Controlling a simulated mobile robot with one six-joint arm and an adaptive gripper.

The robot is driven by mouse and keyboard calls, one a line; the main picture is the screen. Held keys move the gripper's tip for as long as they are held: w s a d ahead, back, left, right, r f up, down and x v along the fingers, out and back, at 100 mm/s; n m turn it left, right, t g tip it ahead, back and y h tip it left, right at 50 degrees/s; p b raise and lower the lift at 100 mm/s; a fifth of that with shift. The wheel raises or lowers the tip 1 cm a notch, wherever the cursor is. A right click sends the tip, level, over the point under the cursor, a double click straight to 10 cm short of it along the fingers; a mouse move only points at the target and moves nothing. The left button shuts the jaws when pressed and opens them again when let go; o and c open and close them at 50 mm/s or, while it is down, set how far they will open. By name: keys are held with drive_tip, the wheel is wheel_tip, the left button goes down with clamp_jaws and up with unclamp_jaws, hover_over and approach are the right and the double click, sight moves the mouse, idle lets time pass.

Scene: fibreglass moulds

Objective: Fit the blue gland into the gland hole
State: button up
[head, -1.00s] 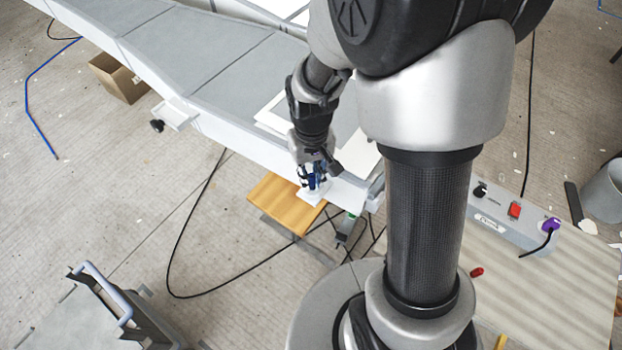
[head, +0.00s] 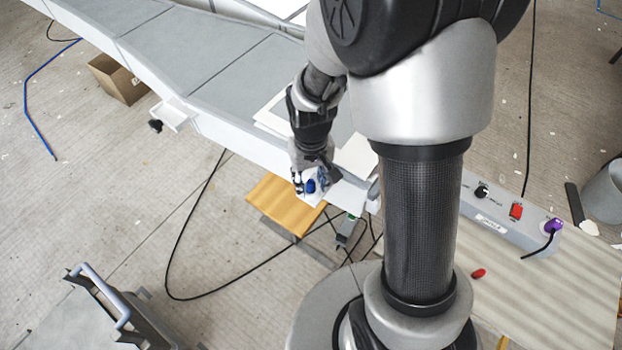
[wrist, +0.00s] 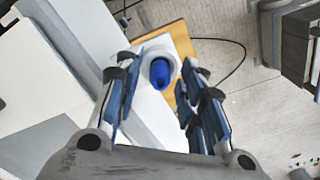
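The blue gland (wrist: 160,73) shows in the wrist view between my spread fingers, with clear space on both sides. It stands at a round white collar on a white plate (wrist: 150,100). The gland hole itself is hidden under it, so I cannot tell how deep it sits. In the head view the blue gland (head: 311,186) is at the white plate at the near end of the long mould. My gripper (wrist: 160,66) is open and empty around the gland; it also shows in the head view (head: 312,180).
A wooden stool-like board (head: 275,205) is below the plate. Black cables lie on the floor. A power box (head: 510,215) with a red switch is on a bench at right. A cardboard box (head: 118,79) is beyond the mould. Open floor lies at left.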

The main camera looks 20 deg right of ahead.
drive_tip(key=shift+r, duration=0.1)
wheel_tip(320, 180, up, 12)
drive_tip(key=p, duration=0.4)
wheel_tip(320, 180, up, 8)
drive_tip(key=r+t, duration=0.1)
drive_tip(key=t, duration=0.1)
hover_over(311, 182)
drive_tip(key=s, duration=0.4)
drive_tip(key=s+r+t, duration=0.2)
drive_tip(key=s+r, duration=0.3)
drive_tip(key=s, duration=0.6)
drive_tip(key=shift+r+t, duration=0.3)
drive_tip(key=shift+r, duration=0.05)
drive_tip(key=shift+w+d, duration=0.1)
drive_tip(key=shift+f+b, duration=0.35)
drive_tip(key=shift+f, duration=0.2)
